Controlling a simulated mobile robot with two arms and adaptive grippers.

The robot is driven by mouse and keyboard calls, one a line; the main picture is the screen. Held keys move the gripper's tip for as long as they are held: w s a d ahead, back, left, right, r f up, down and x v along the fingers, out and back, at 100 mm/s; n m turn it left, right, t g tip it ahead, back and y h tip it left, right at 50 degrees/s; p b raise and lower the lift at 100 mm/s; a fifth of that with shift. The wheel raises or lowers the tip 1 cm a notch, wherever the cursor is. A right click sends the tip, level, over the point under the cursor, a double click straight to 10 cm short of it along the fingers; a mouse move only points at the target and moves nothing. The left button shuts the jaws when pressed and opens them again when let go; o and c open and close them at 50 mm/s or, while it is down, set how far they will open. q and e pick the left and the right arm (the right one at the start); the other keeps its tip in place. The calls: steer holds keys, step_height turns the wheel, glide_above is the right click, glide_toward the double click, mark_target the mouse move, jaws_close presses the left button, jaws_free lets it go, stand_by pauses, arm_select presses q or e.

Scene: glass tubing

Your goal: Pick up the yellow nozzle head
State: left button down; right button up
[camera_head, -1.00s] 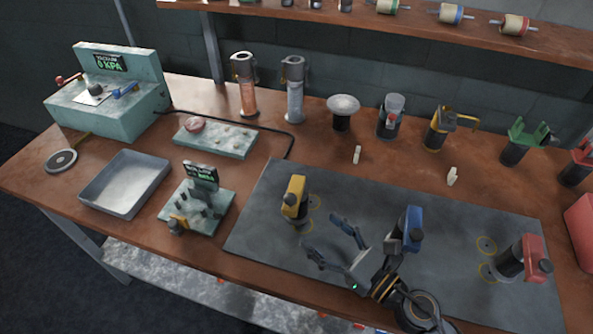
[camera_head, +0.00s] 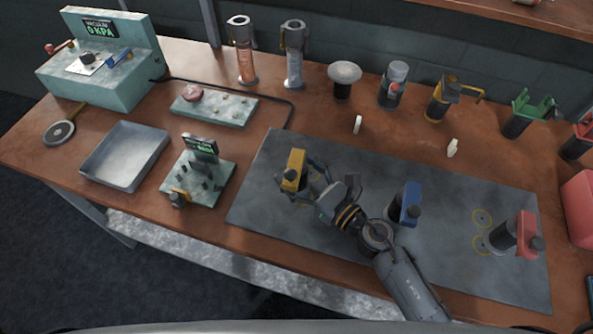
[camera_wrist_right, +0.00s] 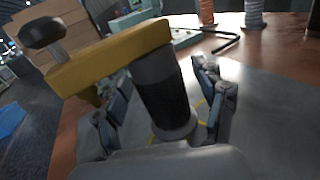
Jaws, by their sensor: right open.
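The yellow nozzle head (camera_head: 295,170) stands upright at the left part of the dark mat (camera_head: 258,212). In the right wrist view it is close, with its yellow top (camera_wrist_right: 112,57) and black cylindrical body (camera_wrist_right: 162,92). My right gripper (camera_head: 300,186) is open, with its fingers around the lower body of the yellow nozzle head. In the wrist view one finger is on each side of the black body, and a gap shows on the right side. Whether the left finger touches the body I cannot tell. My left gripper is not in view.
A blue-topped unit (camera_head: 408,203) stands beside my right arm, and a red-topped one (camera_head: 519,234) is farther right. A small gauge stand (camera_head: 199,176) and a metal tray (camera_head: 124,156) are to the left. The mat behind the blue unit is clear.

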jaws_close()
steer(key=shift+r, duration=0.1)
